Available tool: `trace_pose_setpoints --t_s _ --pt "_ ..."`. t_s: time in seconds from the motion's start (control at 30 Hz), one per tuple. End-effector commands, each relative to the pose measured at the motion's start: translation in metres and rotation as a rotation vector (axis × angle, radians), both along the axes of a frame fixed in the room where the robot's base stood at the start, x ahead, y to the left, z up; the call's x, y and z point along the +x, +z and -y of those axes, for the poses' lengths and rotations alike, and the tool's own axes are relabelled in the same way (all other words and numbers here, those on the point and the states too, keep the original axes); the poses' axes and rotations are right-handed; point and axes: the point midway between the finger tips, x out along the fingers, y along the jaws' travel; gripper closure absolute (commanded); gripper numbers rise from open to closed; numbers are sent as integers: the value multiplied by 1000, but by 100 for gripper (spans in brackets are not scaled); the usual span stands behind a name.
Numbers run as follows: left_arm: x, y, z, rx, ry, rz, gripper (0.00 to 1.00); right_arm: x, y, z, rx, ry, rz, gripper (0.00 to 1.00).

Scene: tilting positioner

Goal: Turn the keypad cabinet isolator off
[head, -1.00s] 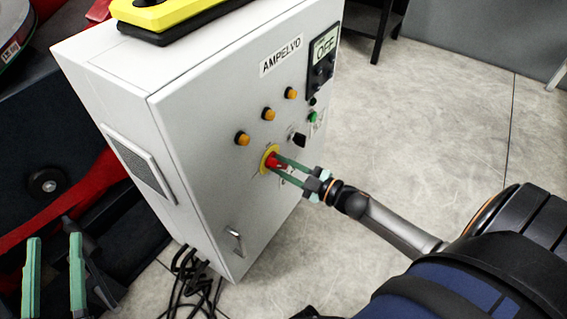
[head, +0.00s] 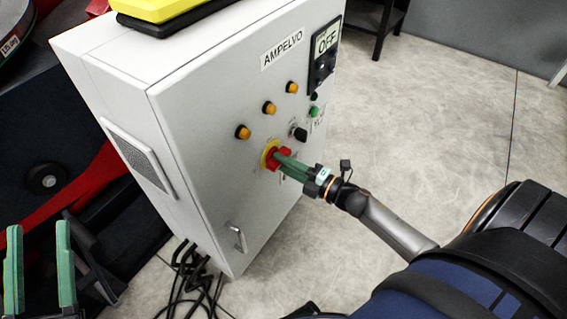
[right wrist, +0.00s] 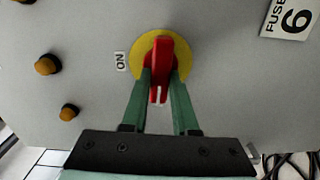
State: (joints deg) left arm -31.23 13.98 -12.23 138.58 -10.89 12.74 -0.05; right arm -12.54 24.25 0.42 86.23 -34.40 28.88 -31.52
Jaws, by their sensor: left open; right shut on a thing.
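The keypad cabinet is a light grey box (head: 200,110) labelled AMPELVO. Its isolator is a red handle on a yellow disc (head: 265,155) on the front door. In the right wrist view the red handle (right wrist: 160,55) lies upright in the picture, with an ON label (right wrist: 121,62) left of the disc. My right gripper (head: 281,157) is shut on the handle, one green finger on each side; its fingers also show in the right wrist view (right wrist: 160,82). My left gripper (head: 38,226) is open and empty at the lower left, away from the cabinet.
A yellow and black object (head: 165,10) lies on top. Black cables (head: 190,275) lie below.

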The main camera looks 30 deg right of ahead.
Motion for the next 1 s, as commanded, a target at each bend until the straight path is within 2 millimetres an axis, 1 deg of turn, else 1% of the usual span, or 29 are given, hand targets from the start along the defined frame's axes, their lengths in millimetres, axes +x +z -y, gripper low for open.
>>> trace_pose_setpoints --t_s 0.17,0.67,0.7,0.93,0.97,1.0 --pt "-3 6 1 4 -9 33 50 0 -1 0 -42 1 17 100" --pt "-4 9 1 7 -11 45 50 0 -1 0 -63 1 25 100" --pt "-4 9 1 7 -11 45 50 0 -1 0 -63 1 25 72" --pt "-4 9 1 4 -8 45 50 0 -1 0 -61 0 24 46" --pt "-4 9 0 3 -7 45 50 0 -1 0 -61 0 24 43" --pt "-4 9 0 3 -7 45 50 0 -1 0 -60 0 24 43"
